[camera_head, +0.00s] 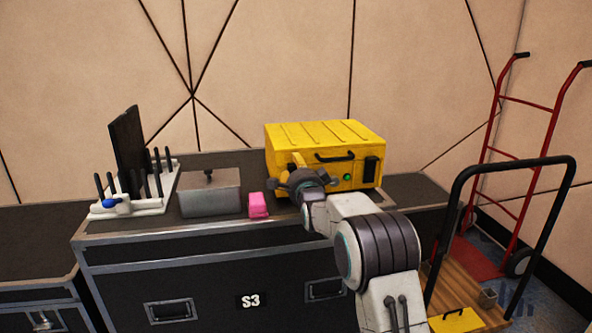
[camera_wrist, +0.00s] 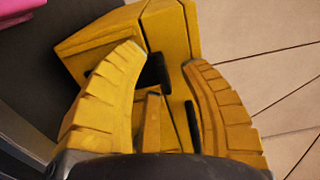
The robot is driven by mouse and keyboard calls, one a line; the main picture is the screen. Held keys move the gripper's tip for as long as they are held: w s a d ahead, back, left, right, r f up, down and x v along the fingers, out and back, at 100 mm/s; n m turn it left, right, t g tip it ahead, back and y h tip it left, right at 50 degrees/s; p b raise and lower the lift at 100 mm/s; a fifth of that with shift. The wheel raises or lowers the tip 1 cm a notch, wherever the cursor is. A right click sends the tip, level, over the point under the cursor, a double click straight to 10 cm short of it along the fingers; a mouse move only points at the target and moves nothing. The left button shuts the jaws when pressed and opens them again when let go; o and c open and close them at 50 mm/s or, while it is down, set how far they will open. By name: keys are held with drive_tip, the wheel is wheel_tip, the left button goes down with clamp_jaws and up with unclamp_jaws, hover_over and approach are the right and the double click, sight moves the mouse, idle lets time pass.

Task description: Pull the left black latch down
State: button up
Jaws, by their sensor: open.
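The yellow box (camera_head: 324,135) stands on the black case in the head view, its front carrying a black handle (camera_head: 335,157), a green light and a black latch (camera_head: 370,171) at the right. The left part of the front is hidden behind my gripper (camera_head: 292,171). In the wrist view my gripper (camera_wrist: 165,56) is open, its two yellow fingers apart in front of the yellow box (camera_wrist: 100,38). A dark piece, apparently the left black latch (camera_wrist: 156,72), shows between the fingers. I cannot tell whether a finger touches it.
The black case (camera_head: 200,278) marked S3 bears a grey lidded box (camera_head: 209,194), a pink block (camera_head: 258,205) and a white rack (camera_head: 130,206) with black rods to the left. A red hand truck (camera_head: 505,165) and a black-handled cart (camera_head: 437,250) stand at the right.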

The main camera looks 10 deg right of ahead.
drive_tip(key=shift+o, duration=0.2)
clamp_jaws()
